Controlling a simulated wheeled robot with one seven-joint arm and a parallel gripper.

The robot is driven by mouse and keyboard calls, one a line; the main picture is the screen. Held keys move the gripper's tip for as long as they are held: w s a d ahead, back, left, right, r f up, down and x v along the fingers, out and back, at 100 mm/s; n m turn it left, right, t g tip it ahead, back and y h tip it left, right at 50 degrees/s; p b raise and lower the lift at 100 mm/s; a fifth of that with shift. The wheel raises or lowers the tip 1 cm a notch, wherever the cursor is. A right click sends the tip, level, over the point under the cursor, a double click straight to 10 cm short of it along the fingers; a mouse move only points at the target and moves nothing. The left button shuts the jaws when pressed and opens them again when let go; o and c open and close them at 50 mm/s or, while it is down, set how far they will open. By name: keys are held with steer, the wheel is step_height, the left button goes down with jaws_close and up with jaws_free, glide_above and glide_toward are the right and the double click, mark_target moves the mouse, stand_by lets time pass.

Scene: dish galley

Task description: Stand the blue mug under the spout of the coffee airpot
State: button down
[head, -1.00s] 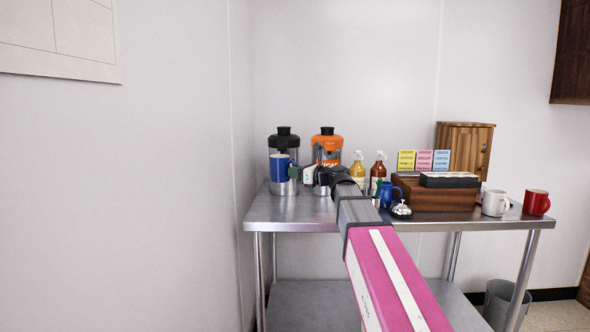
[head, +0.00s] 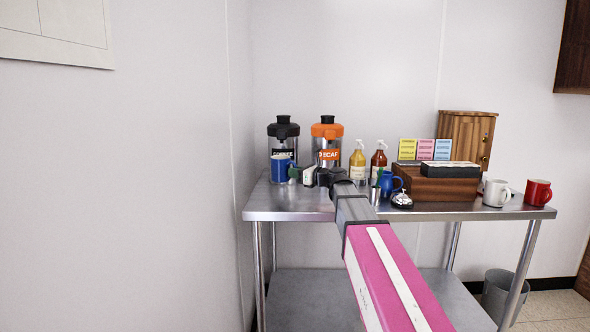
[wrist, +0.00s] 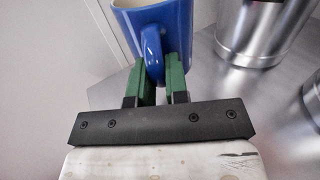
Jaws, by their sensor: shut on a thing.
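The blue mug (head: 281,170) is upright in front of the black-topped coffee airpot (head: 284,133) at the left end of the steel table. My gripper (head: 295,173) is shut on the mug's handle; in the wrist view its green fingers (wrist: 161,80) pinch the handle of the blue mug (wrist: 172,28). The mug hides the lower front of the coffee airpot, and I cannot make out the spout. Whether the mug's base touches the table is not clear. A metal cylinder, likely an airpot base (wrist: 250,30), shows right of the mug in the wrist view.
The orange-topped decaf airpot (head: 327,135) stands right of the coffee airpot. Syrup bottles (head: 357,165), a blue pitcher (head: 390,183), a bell (head: 401,200), a wooden organizer (head: 435,187), a white mug (head: 496,192) and a red mug (head: 538,192) stand farther right. A wall is close on the left.

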steer(key=shift+w+f, duration=0.4)
steer(key=shift+f, duration=0.25)
steer(key=shift+w+f, duration=0.4)
steer(key=shift+f, duration=0.25)
steer(key=shift+w+f, duration=0.7)
steer(key=shift+w, duration=0.15)
steer(key=shift+w+f, duration=0.65)
steer(key=shift+w, duration=0.2)
steer(key=shift+w+d+f, duration=0.1)
steer(key=shift+w+f, duration=0.05)
steer(key=shift+w, duration=0.6)
steer(key=shift+w+f, duration=0.15)
steer(key=shift+w, duration=0.55)
steer(key=shift+f, duration=0.25)
steer(key=c, duration=1)
jaws_free()
steer(key=shift+c, duration=0.2)
